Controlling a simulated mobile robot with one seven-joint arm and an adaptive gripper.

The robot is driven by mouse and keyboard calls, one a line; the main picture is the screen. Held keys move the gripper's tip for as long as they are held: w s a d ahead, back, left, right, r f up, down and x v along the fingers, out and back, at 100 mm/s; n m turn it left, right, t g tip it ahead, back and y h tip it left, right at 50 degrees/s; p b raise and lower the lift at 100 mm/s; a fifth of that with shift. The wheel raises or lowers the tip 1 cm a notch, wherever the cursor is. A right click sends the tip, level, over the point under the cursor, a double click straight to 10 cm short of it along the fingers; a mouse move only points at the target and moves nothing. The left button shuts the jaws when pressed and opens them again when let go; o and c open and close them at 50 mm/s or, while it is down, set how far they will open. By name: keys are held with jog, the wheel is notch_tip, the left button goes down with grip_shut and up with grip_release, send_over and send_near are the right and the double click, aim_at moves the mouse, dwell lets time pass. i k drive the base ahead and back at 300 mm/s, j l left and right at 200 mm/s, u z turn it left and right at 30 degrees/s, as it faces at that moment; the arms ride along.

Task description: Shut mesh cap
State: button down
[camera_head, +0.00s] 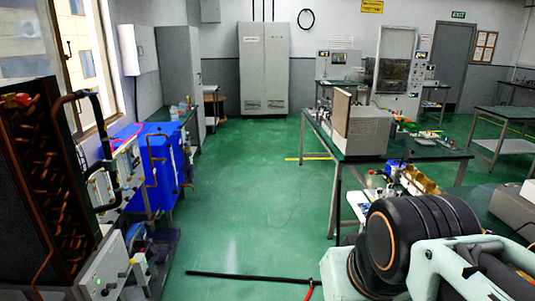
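I cannot make out a mesh cap for certain. A grey box-shaped device (362,131) stands on the dark-topped table at the centre right. A brown panel (340,107) stands upright at its left side; whether it is a mesh cap is too small to tell. Farther back, a white cabinet (393,101) has a grey, mesh-like window (393,73) in its front. Parts of my arm, pale green with a black rounded joint, fill the lower right corner and hide what lies behind. My gripper is not in view.
The table (430,152) carries small items along its right side. Blue units (158,165) and a dark coil rack (35,180) line the left. A black bar (245,279) lies low in front. The green floor (260,190) between is clear back to the grey cabinet (263,68).

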aim_at(407, 154)
jog(key=i, duration=1.15)
jog(key=i+z, duration=0.3)
jog(key=i, duration=0.25)
jog(key=i+j+z, duration=0.1)
jog(key=i+z, duration=0.2)
jog(key=i, duration=0.2)
